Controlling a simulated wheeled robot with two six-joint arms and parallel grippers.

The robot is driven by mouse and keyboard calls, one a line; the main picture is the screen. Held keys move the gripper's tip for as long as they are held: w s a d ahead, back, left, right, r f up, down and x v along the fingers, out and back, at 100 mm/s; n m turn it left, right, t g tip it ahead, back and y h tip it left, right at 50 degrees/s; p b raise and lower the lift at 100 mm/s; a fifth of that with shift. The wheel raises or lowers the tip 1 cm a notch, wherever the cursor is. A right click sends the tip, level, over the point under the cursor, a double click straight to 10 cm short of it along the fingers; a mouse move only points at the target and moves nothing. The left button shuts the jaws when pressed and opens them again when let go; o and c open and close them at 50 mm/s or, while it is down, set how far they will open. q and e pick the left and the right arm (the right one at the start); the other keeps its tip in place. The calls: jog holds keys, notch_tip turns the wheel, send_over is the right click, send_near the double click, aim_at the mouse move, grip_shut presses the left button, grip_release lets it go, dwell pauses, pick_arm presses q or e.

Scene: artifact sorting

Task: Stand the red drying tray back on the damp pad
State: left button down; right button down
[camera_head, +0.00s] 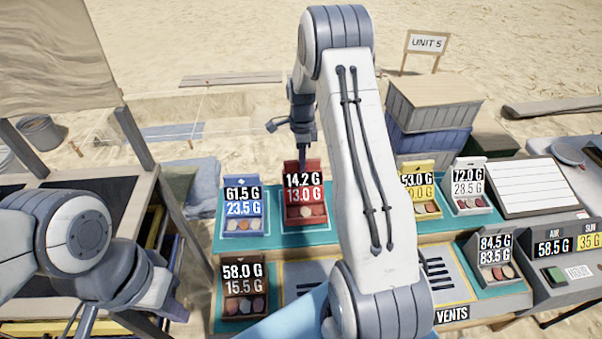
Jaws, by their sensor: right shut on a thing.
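The red drying tray (318,188) stands upright on the upper teal strip (270,236), between the blue tray and my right arm. Its display reads 14.2 G over 13.0 G, with round pieces in its front. My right gripper (302,160) comes down from above and is shut on the red tray's top edge. I cannot tell whether the tray's base touches the strip. No pad is labelled damp; teal surfaces show on both the upper and lower levels. My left gripper (80,322) is low at the left edge, away from the trays; its opening is unclear.
A blue tray (242,205) stands close left of the red one. A brown tray (244,290) is on the lower level. Yellow (420,172), white (468,185) and grey (496,258) trays stand to the right. My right arm hides the middle of the bench.

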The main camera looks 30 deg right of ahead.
aim_at(304, 191)
jog(key=shift+f+p, duration=0.45)
jog(key=shift+f, duration=1.5)
jog(key=c, duration=0.7)
grip_release()
jog(key=shift+s, duration=0.1)
jog(key=shift+c, duration=0.2)
